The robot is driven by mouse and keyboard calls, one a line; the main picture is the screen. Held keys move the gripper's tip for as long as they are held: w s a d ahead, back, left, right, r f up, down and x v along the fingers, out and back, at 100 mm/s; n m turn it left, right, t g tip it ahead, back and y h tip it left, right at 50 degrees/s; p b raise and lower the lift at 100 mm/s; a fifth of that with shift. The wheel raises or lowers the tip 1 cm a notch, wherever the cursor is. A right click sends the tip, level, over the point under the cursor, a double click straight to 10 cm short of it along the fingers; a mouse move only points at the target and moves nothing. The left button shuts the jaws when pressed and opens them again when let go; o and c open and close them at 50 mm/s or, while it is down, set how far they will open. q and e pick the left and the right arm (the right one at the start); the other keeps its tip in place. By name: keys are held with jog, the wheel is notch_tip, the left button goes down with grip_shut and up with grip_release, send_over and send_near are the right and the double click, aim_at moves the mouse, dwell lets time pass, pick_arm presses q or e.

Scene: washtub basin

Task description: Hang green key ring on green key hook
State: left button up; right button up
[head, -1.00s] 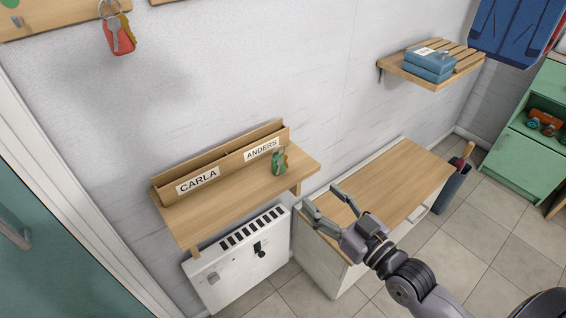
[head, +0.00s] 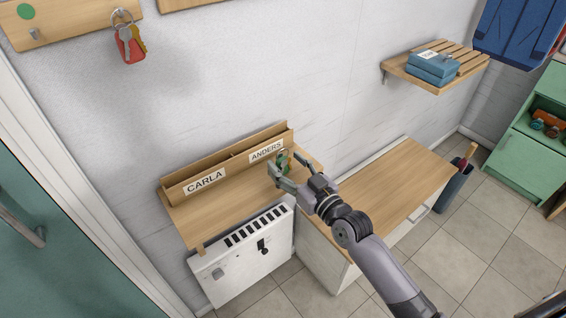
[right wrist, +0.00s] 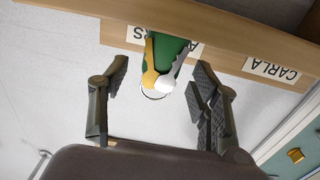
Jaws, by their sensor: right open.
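The green key ring (head: 284,155), a green tag with keys, is at the ANDERS end of the wooden shelf and partly hidden by my gripper. In the right wrist view its green tag (right wrist: 170,52) shows with a yellow and a silver key (right wrist: 169,81) and a ring. My right gripper (head: 285,166) is open, with its fingers (right wrist: 160,82) on either side of the keys and a gap at each side. A green dot (head: 26,11) marks the board at the upper left, with a bare metal hook (head: 35,35) below it. My left gripper is not in view.
A red key ring (head: 130,48) hangs from another hook on the wooden board (head: 75,22). The shelf (head: 225,205) has a letter rack with CARLA and ANDERS labels. A white heater (head: 240,262) is below; a wooden-topped cabinet (head: 390,190) stands to the right.

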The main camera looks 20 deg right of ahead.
jog(key=shift+x, duration=1.2)
jog(key=shift+s, duration=0.1)
jog(key=shift+c, duration=0.7)
jog(key=c, duration=1.1)
jog(key=shift+r, duration=0.15)
notch_tip(320, 180, up, 20)
jog(key=shift+f+p, duration=0.1)
jog(key=shift+p, duration=0.45)
